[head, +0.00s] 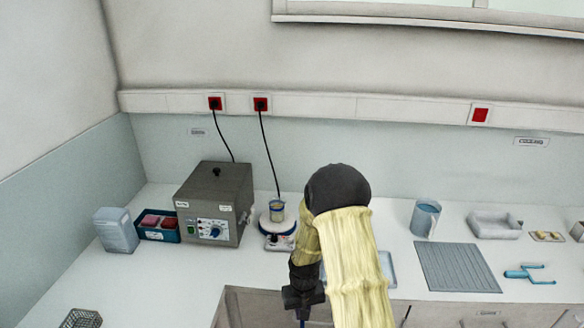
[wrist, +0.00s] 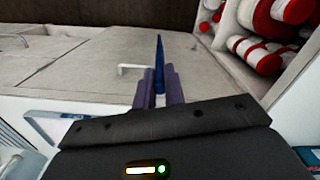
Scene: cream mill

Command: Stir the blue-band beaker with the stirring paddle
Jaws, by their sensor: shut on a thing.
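My gripper (head: 303,297) hangs low in front of the bench's front edge in the head view, partly behind my arm. In the wrist view my gripper (wrist: 160,88) is shut on a thin blue tool (wrist: 160,55), which looks like the stirring paddle; its far end points away from me. In the head view a bit of the blue tool (head: 302,320) shows below the jaws.
A grey heating box (head: 215,203) stands left of the hotplate. To the right are a blue-grey jug (head: 425,218), a ribbed grey mat (head: 458,267) and a blue forked tool (head: 530,273). In the wrist view, cabinet fronts (wrist: 85,65) and red-and-white rolls (wrist: 270,45) lie ahead.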

